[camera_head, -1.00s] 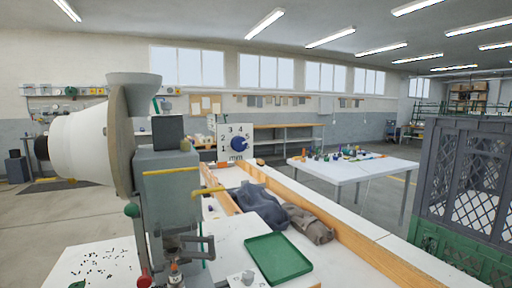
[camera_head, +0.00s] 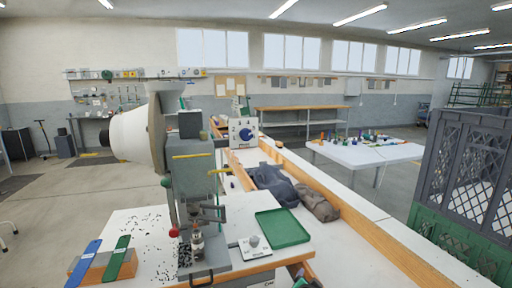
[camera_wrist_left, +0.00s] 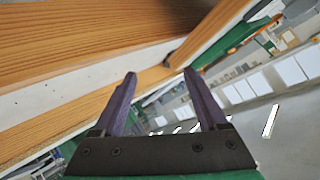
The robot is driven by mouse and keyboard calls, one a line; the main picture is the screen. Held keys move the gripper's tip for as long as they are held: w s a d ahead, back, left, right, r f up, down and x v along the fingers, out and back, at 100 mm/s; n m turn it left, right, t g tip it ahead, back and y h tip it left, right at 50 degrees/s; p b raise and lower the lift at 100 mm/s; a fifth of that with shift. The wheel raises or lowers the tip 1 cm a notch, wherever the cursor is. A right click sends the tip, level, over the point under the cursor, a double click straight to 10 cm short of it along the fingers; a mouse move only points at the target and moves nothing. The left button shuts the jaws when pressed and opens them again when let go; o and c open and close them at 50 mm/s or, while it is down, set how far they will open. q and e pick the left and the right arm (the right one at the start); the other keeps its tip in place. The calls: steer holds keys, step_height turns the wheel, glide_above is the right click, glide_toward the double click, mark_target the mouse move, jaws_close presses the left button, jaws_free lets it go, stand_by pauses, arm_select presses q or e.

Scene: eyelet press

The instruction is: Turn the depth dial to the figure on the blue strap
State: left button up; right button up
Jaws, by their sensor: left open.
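A white panel (camera_head: 236,143) marked in mm carries a round blue dial (camera_head: 246,134) with figures around it. It stands behind the grey press (camera_head: 193,150); its exact setting is too small to read. A small white plate with a grey knob (camera_head: 254,241) lies in front of the press; its marks are unreadable. The blue strap (camera_head: 84,263) lies tilted on a brown block (camera_head: 98,266) at the lower left, beside a green strap (camera_head: 119,258). Its figure is not legible. My left gripper (camera_wrist_left: 159,74) is open and empty in the left wrist view. My right gripper is not in view.
A green tray (camera_head: 282,228) lies right of the grey knob. Grey and brown cloths (camera_head: 272,184) lie behind it, along a wooden rail (camera_head: 365,237). A dark crate (camera_head: 465,185) on a green one stands at the right. Small dark bits are scattered left of the press.

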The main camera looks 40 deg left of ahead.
arm_select(q)
step_height(320, 180, up, 17)
steer(key=w+a+n+t+y+p, duration=0.1)
steer(key=a+n+t+y, duration=0.1)
steer(key=a, duration=0.1)
steer(key=s+a+r+n+y+p, duration=0.1)
steer(key=s+a+r+n+y, duration=0.2)
steer(key=r, duration=0.7)
steer(key=s+a+r+n+y+p, duration=0.1)
steer(key=s+a+r+n+y, duration=0.2)
steer(key=r, duration=0.7)
steer(key=n+g+y+p, duration=0.1)
steer(key=n+y+p, duration=0.15)
steer(key=p, duration=0.45)
glide_toward(246, 136)
steer(key=shift+n+h, duration=0.35)
steer(key=x, duration=0.5)
steer(key=r+x, duration=0.1)
steer(key=x, duration=0.2)
steer(key=shift+a, duration=0.25)
steer(key=shift+w+a+f, duration=0.2)
steer(key=shift+w+a, duration=0.1)
steer(key=shift+w, duration=0.15)
steer(key=shift+s, duration=0.1)
jaws_close()
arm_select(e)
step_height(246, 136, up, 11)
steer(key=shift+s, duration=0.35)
